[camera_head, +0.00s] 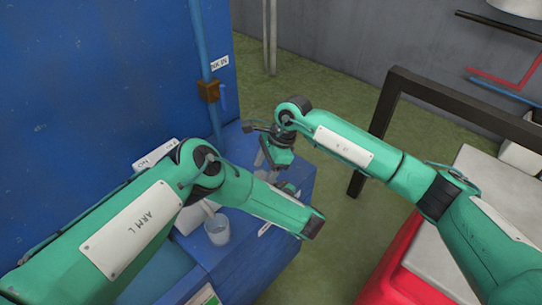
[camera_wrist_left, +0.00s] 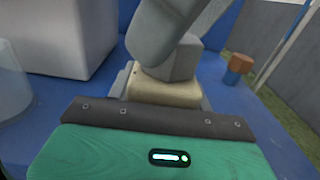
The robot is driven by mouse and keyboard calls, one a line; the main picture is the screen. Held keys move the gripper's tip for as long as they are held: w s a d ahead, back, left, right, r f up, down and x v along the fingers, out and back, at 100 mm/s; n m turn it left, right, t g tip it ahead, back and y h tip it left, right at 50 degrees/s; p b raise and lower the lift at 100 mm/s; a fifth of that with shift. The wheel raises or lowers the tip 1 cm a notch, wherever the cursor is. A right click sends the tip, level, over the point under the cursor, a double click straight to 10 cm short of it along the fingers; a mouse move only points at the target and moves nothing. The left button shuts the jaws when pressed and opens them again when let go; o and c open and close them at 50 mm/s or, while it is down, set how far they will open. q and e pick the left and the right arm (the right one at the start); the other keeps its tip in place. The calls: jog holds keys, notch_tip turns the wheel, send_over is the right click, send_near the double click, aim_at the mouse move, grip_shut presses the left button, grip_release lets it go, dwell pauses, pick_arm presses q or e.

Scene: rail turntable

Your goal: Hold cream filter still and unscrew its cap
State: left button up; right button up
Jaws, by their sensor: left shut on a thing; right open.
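The cream filter (camera_wrist_left: 165,90) shows in the left wrist view just beyond my left gripper (camera_wrist_left: 160,108), which is shut on it. A grey faceted part sits directly over the filter, and a larger grey slanted shape rises above it. I cannot tell where the cap ends and my right gripper begins. In the head view my right gripper (camera_head: 268,160) points down over the blue bench and is open. My left forearm reaches across the bench there and hides most of the left gripper and the filter.
A clear cup (camera_head: 217,230) stands on the blue bench (camera_head: 255,262). A white box (camera_wrist_left: 60,35) and a small orange-brown block (camera_wrist_left: 240,63) show in the left wrist view. A blue panel with a pipe valve (camera_head: 209,91) rises behind; a dark frame (camera_head: 440,95) stands right.

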jog(key=shift+x, duration=0.75)
jog(key=c, duration=1.1)
jog(key=n+g, duration=0.1)
jog(key=n, duration=0.3)
jog(key=shift+w+r+h, duration=0.1)
jog(key=shift+w+h, duration=0.1)
jog(key=shift+h, duration=0.2)
jog(key=shift+n+g, duration=0.5)
jog(key=shift+n, duration=0.5)
jog(key=shift+h, duration=0.3)
jog(key=n, duration=0.2)
jog(key=n+h, duration=0.1)
jog(key=n, duration=0.1)
jog(key=n+g, duration=0.1)
jog(key=shift+w+a+n+h, duration=0.1)
jog(key=shift+a+n+h, duration=0.15)
jog(key=shift+n+h, duration=0.15)
